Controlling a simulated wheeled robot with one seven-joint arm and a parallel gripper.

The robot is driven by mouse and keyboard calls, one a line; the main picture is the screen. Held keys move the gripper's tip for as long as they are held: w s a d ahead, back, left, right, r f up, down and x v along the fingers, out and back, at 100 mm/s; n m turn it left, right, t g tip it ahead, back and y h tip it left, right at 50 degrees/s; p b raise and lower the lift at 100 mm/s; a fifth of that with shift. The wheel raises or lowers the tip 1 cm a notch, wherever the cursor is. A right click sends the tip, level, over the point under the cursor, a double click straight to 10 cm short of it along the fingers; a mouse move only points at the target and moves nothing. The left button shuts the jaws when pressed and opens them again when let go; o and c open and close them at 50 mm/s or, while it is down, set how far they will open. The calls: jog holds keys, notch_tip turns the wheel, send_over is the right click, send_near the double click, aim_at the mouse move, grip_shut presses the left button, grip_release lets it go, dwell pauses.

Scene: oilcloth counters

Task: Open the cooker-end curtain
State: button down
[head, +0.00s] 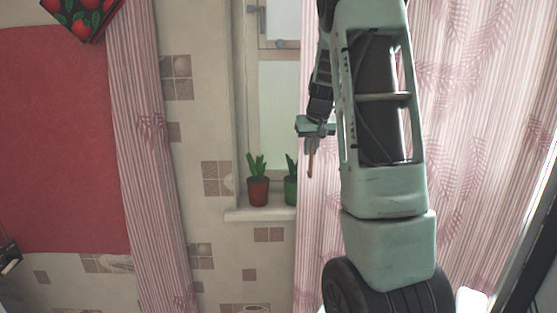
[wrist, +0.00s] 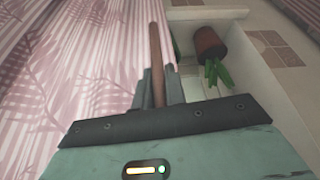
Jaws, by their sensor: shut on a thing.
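A pink striped curtain with a leaf pattern (head: 465,90) hangs at the right, covering the right part of the window; it fills the left of the wrist view (wrist: 75,70). A thin brown rod (head: 310,163) hangs at its left edge and also shows in the wrist view (wrist: 156,50). My gripper (head: 312,140) is shut on this rod, beside the curtain's edge; its fingers also show in the wrist view (wrist: 160,88). A second pink curtain (head: 150,150) hangs left of the window. I see no cooker, so I cannot tell which curtain is at its end.
The window (head: 278,110) shows between the curtains. On its sill (head: 260,214) stand a plant in a red-brown pot (head: 258,191) and one in a green pot (head: 291,189), partly hidden by the right curtain's edge. A red panel (head: 55,140) covers the left wall.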

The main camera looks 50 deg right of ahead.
jog(key=s+d+b, duration=0.3)
jog(key=s+d, duration=0.7)
jog(key=s, duration=0.3)
jog(key=shift+s+d, duration=0.35)
jog(key=shift+d, duration=0.05)
jog(key=shift+r, duration=0.1)
jog(key=c, duration=1.5)
grip_release()
jog(key=shift+o, duration=0.2)
jog(key=v, duration=1.7)
jog(key=shift+r, duration=0.15)
